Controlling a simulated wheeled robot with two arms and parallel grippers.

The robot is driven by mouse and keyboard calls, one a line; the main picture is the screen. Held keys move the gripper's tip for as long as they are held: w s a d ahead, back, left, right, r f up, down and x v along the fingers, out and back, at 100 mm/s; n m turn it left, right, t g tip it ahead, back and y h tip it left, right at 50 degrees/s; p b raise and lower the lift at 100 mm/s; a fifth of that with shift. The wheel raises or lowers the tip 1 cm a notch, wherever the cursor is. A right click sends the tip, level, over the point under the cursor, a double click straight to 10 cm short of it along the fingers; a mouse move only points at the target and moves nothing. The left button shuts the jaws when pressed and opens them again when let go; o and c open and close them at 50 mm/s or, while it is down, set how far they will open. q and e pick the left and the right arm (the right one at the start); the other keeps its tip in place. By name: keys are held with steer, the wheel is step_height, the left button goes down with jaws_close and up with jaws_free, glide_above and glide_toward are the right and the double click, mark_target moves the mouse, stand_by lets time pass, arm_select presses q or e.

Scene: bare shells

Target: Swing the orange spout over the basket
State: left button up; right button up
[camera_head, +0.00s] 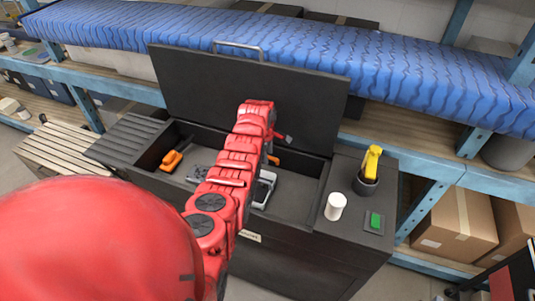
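No basket and no clear spout show in the head view. An orange and black tool (173,158) lies in the left part of an open black chest (309,212). A second orange piece (273,159) shows partly behind my red arm. My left arm reaches in from the lower left across the chest. The end of my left gripper (281,136) shows small near the open lid, mostly hidden by the arm; its fingers cannot be made out. My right gripper is not in view.
The chest's raised lid (250,90) stands behind the arm. On the right ledge are a white cylinder (335,206), a yellow-topped item in a black cup (368,172) and a green button (376,221). A blue-covered shelf (300,45) runs behind. Cardboard boxes (455,225) sit at right.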

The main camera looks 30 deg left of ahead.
arm_select(q)
jaws_close()
stand_by(1.2)
